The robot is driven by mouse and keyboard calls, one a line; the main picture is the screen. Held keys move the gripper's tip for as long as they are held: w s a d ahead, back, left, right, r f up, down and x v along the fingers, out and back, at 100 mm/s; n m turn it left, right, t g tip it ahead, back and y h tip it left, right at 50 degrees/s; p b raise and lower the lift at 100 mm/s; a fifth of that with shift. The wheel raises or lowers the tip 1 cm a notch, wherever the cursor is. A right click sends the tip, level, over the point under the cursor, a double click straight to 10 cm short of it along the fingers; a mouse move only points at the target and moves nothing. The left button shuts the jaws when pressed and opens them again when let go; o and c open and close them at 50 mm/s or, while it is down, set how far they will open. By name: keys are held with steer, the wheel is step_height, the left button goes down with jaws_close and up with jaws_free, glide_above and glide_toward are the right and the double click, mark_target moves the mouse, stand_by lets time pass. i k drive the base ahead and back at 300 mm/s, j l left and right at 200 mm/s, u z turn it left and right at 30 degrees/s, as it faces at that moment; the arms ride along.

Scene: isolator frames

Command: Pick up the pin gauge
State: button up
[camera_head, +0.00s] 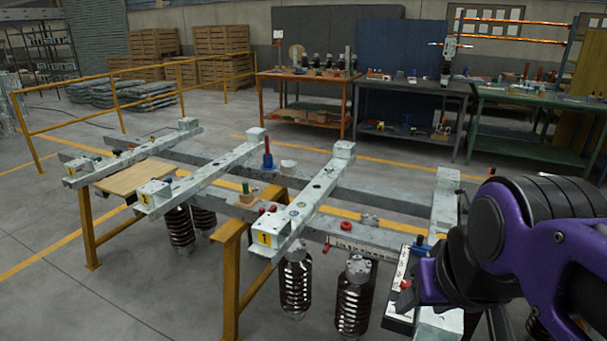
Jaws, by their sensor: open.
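I cannot tell for certain which small item is the pin gauge. A pale strip with red ends and dark marks (351,246) lies along the near rail of the frame and may be it. A blue peg with a red top (267,154) stands upright on the far rail. My gripper (410,287) is at the lower right, above the right end of the frame. It is open, and its fingers are partly hidden by my purple arm. A pale panel (398,275) lies close to its tips. The gap between them is hard to judge.
The pale steel frame (212,170) rests on yellow trestles (231,275), with brown ribbed insulators (295,287) hanging below. Small red, green and blue items lie on its beams. A wooden board (135,178) lies at left. Workbenches stand behind, across open floor.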

mark_target(245, 188)
steer(key=i+j+z, duration=0.15)
steer(key=j, duration=0.2)
steer(key=i+j+z, duration=0.15)
steer(key=j, duration=0.25)
steer(key=i+j+z, duration=0.2)
steer(key=j, duration=0.15)
steer(key=i+j+z, duration=0.15)
steer(key=j, duration=0.3)
steer(key=i+j, duration=0.1)
steer(key=j, duration=0.45)
steer(key=i+j, duration=0.15)
steer(key=j, duration=0.35)
steer(key=i+j+z, duration=0.1)
steer(key=j, duration=0.95)
steer(key=k+l+u, duration=0.1)
steer(key=k+l, duration=0.4)
steer(key=k, duration=0.1)
steer(key=i+j, duration=0.1)
steer(key=j, duration=0.2)
steer(key=i+j, duration=0.1)
steer(key=j, duration=0.45)
steer(key=i, duration=0.05)
